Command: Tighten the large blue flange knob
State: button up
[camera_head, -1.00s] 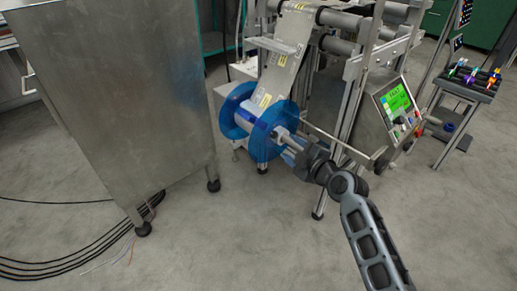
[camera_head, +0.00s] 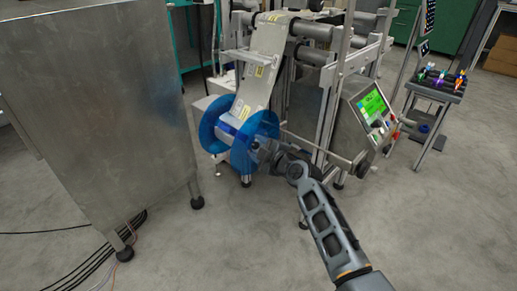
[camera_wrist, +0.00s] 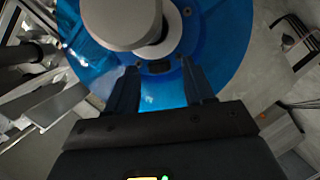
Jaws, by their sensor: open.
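Two large translucent blue flanges stand on a spindle at the front of the machine. The near flange (camera_head: 254,142) faces my gripper, and the far flange (camera_head: 213,125) is behind the film roll. In the wrist view the near flange (camera_wrist: 217,50) fills the upper middle, with a thick grey round shaft end (camera_wrist: 122,18) at its centre. A small dark knob-like piece (camera_wrist: 159,67) sits at the hub's lower edge. My gripper (camera_wrist: 160,76) is open, its fingers on either side of that piece; contact cannot be told. In the head view my gripper (camera_head: 266,151) is close against the near flange.
A metal cabinet (camera_head: 100,110) stands on the left. Printed film (camera_head: 262,65) runs up from the roll to the rollers. A control panel with a green screen (camera_head: 373,104) is right of the flanges. A small stand (camera_head: 436,88) with coloured pieces is farther right.

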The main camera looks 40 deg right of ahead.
jog(key=shift+c, duration=0.2)
grip_shut()
jog(key=shift+f+t+b, duration=0.3)
jog(key=shift+f+b, duration=0.1)
jog(key=shift+b, duration=0.6)
jog(key=shift+a+f+m+t+h+b, duration=0.15)
jog(key=shift+m+h+b, duration=0.25)
jog(key=shift+b, duration=0.2)
jog(key=shift+f+m+t+h+b, duration=0.15)
jog(key=shift+m+h+b, duration=0.15)
jog(key=shift+h+b, duration=0.25)
jog(key=shift+r+m+h+b, duration=0.15)
jog(key=shift+m+h+b, duration=0.15)
jog(key=shift+b, duration=0.1)
jog(key=shift+r+m+t+h, duration=0.15)
jog(key=shift+m+t+h, duration=0.15)
jog(key=shift+h, duration=0.05)
jog(key=shift+w+a+m+t+h+p, duration=0.1)
jog(key=shift+m+t+h+p, duration=0.2)
jog(key=shift+m+h+p, duration=0.35)
